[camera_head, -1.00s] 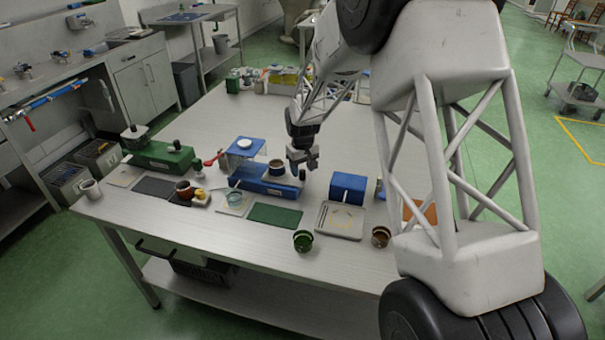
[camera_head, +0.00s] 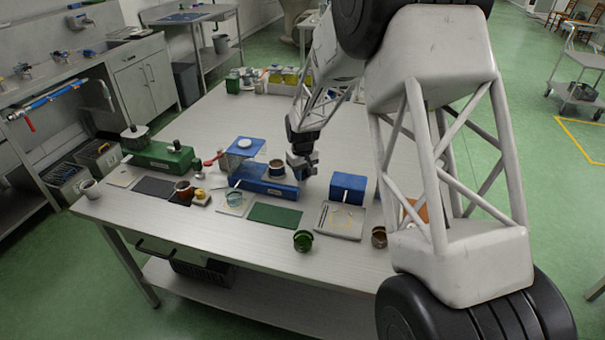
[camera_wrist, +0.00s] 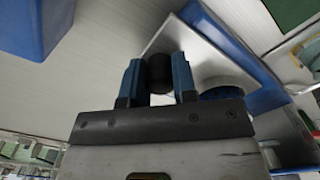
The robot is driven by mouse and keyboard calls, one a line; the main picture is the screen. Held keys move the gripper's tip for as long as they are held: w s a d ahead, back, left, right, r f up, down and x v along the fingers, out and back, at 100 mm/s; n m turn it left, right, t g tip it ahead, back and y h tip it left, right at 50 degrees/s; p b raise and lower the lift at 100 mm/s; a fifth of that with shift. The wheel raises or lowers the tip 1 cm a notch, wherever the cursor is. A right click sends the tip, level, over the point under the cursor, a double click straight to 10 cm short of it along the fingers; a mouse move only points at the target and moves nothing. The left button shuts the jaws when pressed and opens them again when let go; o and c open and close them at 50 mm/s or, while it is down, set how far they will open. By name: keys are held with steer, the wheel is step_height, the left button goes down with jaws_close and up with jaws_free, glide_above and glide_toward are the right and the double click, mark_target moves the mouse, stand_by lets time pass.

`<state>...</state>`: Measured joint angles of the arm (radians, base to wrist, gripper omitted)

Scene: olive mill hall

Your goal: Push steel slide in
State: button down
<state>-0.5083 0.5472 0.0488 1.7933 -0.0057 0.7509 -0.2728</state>
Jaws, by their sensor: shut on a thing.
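In the wrist view, my gripper (camera_wrist: 157,80) is shut on a black knob (camera_wrist: 158,68), one blue-padded finger on each side. The knob stands by a pale metal plate, apparently the steel slide (camera_wrist: 196,48), which meets the blue body of a low device (camera_wrist: 250,72). In the head view, this blue device (camera_head: 258,184) lies on the table with a round cup (camera_head: 276,168) on it. My gripper (camera_head: 302,170) is low at its right end. The slide is too small and covered there to tell how far out it is.
A blue block (camera_head: 348,186) stands just right of my gripper. A green mat (camera_head: 275,215), a pale tray (camera_head: 340,220) and a green cup (camera_head: 303,240) lie in front. A green device (camera_head: 160,156) is at left. The table behind is mostly clear.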

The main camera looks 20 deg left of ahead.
mark_target(281, 168)
steer(key=shift+a, duration=3.8)
steer(key=c, duration=0.9)
jaws_free()
steer(key=shift+r, duration=0.15)
step_height(281, 168, up, 8)
steer(key=shift+f, duration=0.2)
